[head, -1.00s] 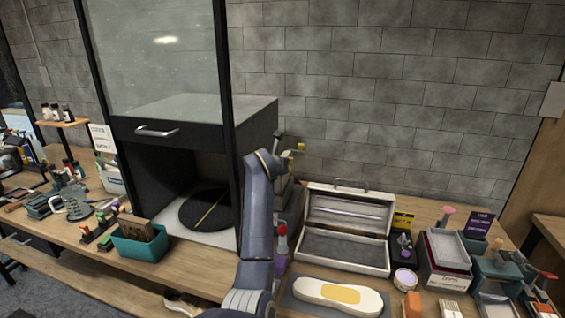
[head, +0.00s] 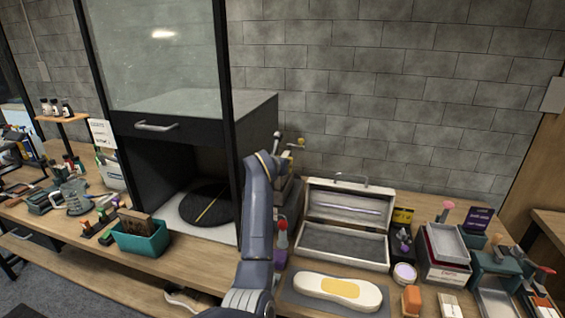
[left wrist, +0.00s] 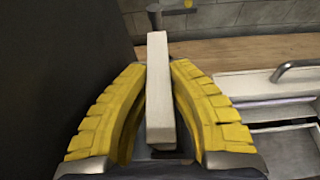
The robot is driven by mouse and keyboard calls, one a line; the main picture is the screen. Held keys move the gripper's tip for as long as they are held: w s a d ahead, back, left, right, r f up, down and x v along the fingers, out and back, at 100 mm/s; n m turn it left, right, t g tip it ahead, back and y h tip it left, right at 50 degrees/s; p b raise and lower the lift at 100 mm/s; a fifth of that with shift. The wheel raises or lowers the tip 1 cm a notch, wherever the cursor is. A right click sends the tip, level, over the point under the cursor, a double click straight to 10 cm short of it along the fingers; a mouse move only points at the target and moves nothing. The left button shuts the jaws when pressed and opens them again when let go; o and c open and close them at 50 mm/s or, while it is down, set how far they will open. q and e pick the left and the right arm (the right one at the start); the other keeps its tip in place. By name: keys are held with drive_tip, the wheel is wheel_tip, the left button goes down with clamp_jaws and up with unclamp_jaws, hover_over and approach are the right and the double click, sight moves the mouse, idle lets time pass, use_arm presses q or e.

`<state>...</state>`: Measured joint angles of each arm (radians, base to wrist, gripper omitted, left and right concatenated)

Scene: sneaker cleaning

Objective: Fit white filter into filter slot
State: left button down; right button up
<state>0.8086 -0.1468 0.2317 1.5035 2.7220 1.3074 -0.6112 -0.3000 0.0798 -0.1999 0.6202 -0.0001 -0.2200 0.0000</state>
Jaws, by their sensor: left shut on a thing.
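My left gripper (left wrist: 158,150) has yellow ribbed fingers, shut on a slim white bar, which looks like the white filter (left wrist: 158,85). The filter stands out lengthwise from between the fingers, its far end pointing towards the wall. In the head view my left arm rises in front of the gap between the black cabinet and the open case, and it largely hides the gripper and filter. I cannot make out the filter slot for certain in either view. My right gripper is not in view.
The black cabinet (head: 258,125) stands close on the left. An open cream case (head: 345,262) with a handle is on the right. Small knobs on a fitting (head: 299,142) stand behind my arm. A white sole (head: 310,288) lies on a grey mat. Many tools crowd the right.

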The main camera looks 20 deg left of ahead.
use_arm(q)
drive_tip(key=shift+f, duration=0.1)
drive_tip(key=c, duration=1.3)
unclamp_jaws()
drive_tip(key=shift+s, duration=0.1)
drive_tip(key=v, duration=1.2)
